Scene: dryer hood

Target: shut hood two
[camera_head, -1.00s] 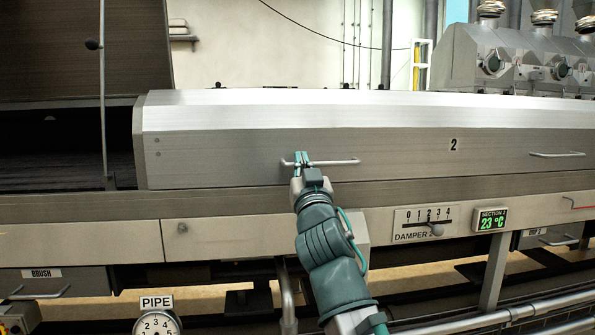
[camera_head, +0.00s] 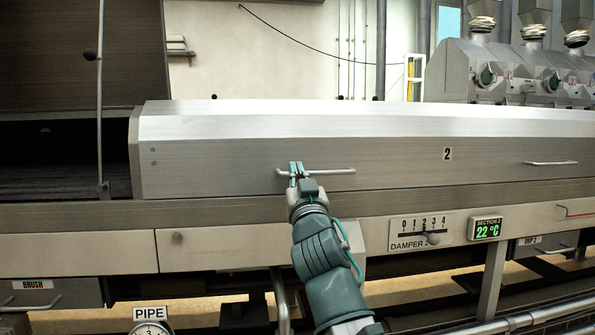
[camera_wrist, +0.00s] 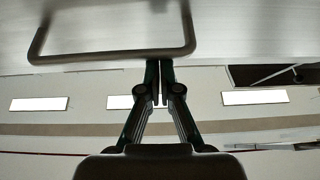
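Hood two (camera_head: 400,160) is the long brushed-metal cover marked 2 in the head view. It lies lowered, its lower edge along the machine body, with no clear gap visible. Its bar handle (camera_head: 335,171) is on the front face; it also shows large in the wrist view (camera_wrist: 110,57). My gripper (camera_head: 296,168) is at the left part of this handle, its fingertips overlapping the bar. In the wrist view my fingers (camera_wrist: 158,82) are together with only a thin slit between them, tips at the bar's edge. The bar is not seen pinched between them; exact contact is unclear.
Below are the damper scale (camera_head: 421,228), a Section 2 display (camera_head: 487,229) and a pipe gauge (camera_head: 151,330). Another handle (camera_head: 550,163) is at right.

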